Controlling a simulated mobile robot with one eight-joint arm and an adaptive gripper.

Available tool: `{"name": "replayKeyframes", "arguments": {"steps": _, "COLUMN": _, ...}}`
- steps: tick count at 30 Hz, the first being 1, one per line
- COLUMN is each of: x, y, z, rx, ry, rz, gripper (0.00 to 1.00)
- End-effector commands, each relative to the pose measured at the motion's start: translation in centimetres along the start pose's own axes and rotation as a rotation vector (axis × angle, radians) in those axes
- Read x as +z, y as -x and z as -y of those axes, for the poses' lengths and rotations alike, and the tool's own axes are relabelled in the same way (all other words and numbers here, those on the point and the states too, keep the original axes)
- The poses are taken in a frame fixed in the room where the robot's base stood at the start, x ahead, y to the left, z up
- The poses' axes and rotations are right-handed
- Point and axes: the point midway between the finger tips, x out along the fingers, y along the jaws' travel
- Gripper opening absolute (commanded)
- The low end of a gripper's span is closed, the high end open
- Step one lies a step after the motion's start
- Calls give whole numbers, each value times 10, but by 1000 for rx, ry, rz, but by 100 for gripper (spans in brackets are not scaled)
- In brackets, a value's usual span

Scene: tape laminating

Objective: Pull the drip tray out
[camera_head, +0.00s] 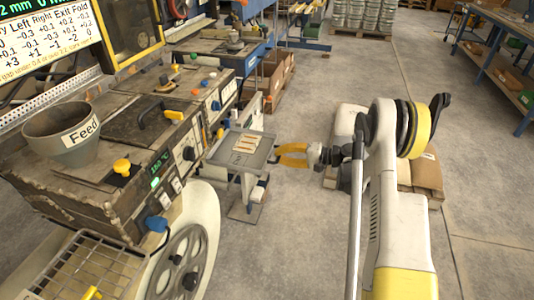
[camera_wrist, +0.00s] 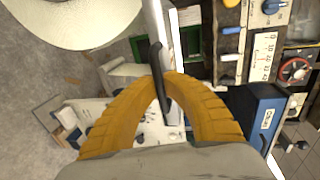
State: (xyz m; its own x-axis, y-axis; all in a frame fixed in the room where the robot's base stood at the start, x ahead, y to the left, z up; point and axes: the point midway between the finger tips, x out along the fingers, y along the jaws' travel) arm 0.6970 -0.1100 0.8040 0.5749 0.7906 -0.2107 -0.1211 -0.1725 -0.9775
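A flat grey tray (camera_head: 240,151) with several pale strips on it juts out from the machine's side in the head view; I take it to be the drip tray, though I cannot be sure. My gripper (camera_head: 279,155) has two yellow-orange fingers and points left, just right of this tray. In the wrist view the fingertips (camera_wrist: 166,82) lie close on either side of a dark bar handle (camera_wrist: 156,58). Whether they touch or grip it cannot be told. What the handle is fixed to is partly hidden by the fingers.
The worn machine (camera_head: 105,165) with knobs and a Feed bowl (camera_head: 60,134) fills the left. A large spoked wheel (camera_head: 182,265) is below it. A blue box (camera_wrist: 259,112) is right of the fingers in the wrist view. Concrete floor (camera_head: 295,235) is clear in front.

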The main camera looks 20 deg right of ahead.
Motion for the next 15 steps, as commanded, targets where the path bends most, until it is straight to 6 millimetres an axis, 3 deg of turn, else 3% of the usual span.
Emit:
{"name": "replayKeyframes", "arguments": {"steps": 6, "x": 0, "y": 12, "z": -2, "rx": -1, "ry": -1, "rz": -1, "gripper": 0}}
{"name": "replayKeyframes", "arguments": {"steps": 15, "x": 0, "y": 13, "z": -2, "rx": -1, "ry": -1, "rz": -1, "gripper": 0}}
